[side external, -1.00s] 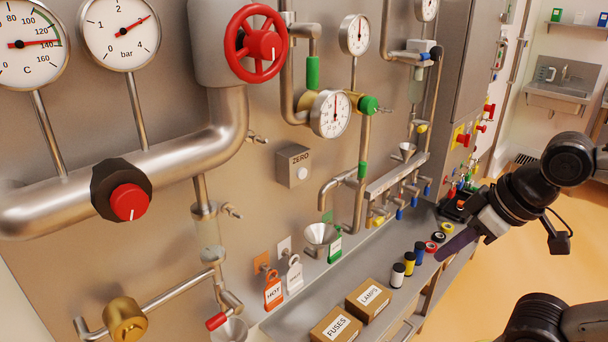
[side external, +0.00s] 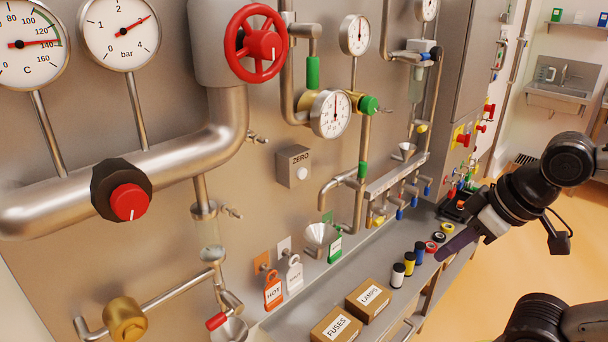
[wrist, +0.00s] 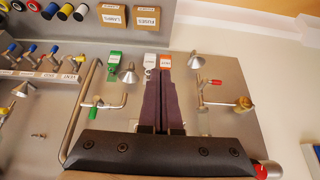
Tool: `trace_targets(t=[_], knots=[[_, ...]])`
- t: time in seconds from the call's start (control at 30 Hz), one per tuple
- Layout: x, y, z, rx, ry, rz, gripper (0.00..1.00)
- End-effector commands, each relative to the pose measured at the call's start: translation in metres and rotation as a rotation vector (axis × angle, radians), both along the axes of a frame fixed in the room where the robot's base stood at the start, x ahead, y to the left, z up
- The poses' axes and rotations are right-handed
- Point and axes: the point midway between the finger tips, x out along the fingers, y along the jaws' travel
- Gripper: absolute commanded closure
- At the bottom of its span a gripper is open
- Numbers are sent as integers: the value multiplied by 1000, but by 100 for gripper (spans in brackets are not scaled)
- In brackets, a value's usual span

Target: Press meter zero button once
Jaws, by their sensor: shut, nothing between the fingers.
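The zero button is a small round white button (side external: 302,173) on the front of a grey metal box labelled ZERO (side external: 288,160), fixed to the panel in the side external view. I cannot make out this box in the wrist view. My gripper (side external: 440,255) is at the right in the side external view, over the shelf's outer edge and well apart from the box. Its long dark purple fingers lie together, shut and empty. They also show in the wrist view (wrist: 166,72), side by side, covering part of the panel.
Pipes, gauges and a red handwheel (side external: 257,43) stand out from the panel. A funnel (side external: 320,238) and hanging tags (side external: 273,291) are below the box. The shelf holds FUSES (side external: 336,326) and LAMPS (side external: 368,300) cartons and several spools (side external: 398,275). Open floor is at the right.

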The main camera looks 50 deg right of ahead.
Motion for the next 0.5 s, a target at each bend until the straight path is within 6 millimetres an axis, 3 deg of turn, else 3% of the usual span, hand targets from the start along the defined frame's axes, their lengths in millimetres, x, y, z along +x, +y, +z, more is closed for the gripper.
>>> trace_targets(t=[0.17,0.27,0.4,0.5], knots=[[19,3,15,44,-91,-48,100],[47,6,34,101,-178,-101,100],[105,5,55,205,-284,-216,100],[149,-2,61,276,-338,-312,100]])
